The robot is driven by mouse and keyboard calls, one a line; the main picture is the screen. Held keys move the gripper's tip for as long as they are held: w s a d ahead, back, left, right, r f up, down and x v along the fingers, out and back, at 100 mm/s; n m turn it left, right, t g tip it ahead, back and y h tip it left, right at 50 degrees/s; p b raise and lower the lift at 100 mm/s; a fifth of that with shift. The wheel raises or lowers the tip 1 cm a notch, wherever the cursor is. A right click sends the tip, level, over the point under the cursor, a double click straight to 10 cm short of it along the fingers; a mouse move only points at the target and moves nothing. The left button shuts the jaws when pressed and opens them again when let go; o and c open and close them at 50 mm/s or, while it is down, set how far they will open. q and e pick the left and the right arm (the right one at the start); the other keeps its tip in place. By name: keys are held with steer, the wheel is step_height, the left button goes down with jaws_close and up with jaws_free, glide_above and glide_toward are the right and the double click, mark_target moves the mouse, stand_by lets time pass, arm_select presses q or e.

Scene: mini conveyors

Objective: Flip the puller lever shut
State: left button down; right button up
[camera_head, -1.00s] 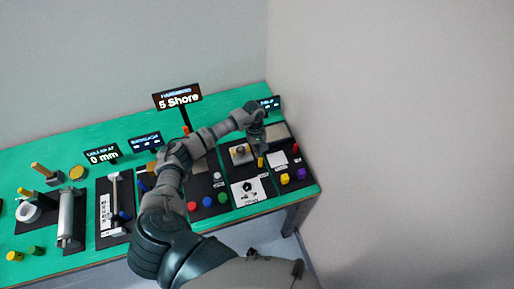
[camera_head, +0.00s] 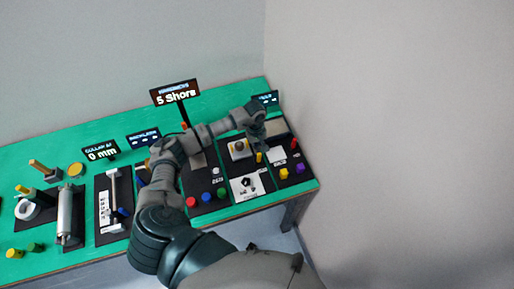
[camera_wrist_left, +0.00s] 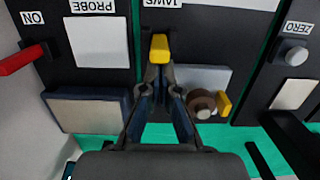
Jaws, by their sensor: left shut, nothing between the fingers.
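The yellow lever (camera_wrist_left: 160,48) stands up from a black panel in the left wrist view, beside a white label reading JAWS, which suggests the puller. It also shows as a small yellow piece in the head view (camera_head: 259,157). My left gripper (camera_wrist_left: 162,88) is shut and empty, with its fingertips close to the lever's near side. I cannot tell whether they touch it. In the head view my left gripper (camera_head: 258,140) hangs over the right part of the table. My right gripper is not in view.
A brown knob with a yellow tab (camera_wrist_left: 205,103) sits close right of the fingers. A red lever (camera_wrist_left: 22,60) sticks out at the left, by the ON label. A grey ZERO button (camera_wrist_left: 292,52) is at the right. The green table (camera_head: 130,180) holds several instrument panels; a wall stands at its right.

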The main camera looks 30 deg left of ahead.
arm_select(q)
steer(key=shift+s+d+t+y+b, duration=0.4)
steer(key=shift+d+t+y, duration=0.1)
steer(key=shift+y, duration=0.1)
steer(key=shift+s+d+f+b, duration=0.15)
steer(key=shift+s+d+b, duration=0.65)
steer(key=shift+b, duration=0.3)
steer(key=shift+d, duration=0.15)
steer(key=shift+r, duration=0.2)
steer(key=shift+f, duration=0.1)
steer(key=shift+w+a+f+b, duration=0.3)
steer(key=shift+w+a+b, duration=0.15)
steer(key=shift+b, duration=0.25)
steer(key=shift+a, duration=0.15)
steer(key=shift+r, duration=0.15)
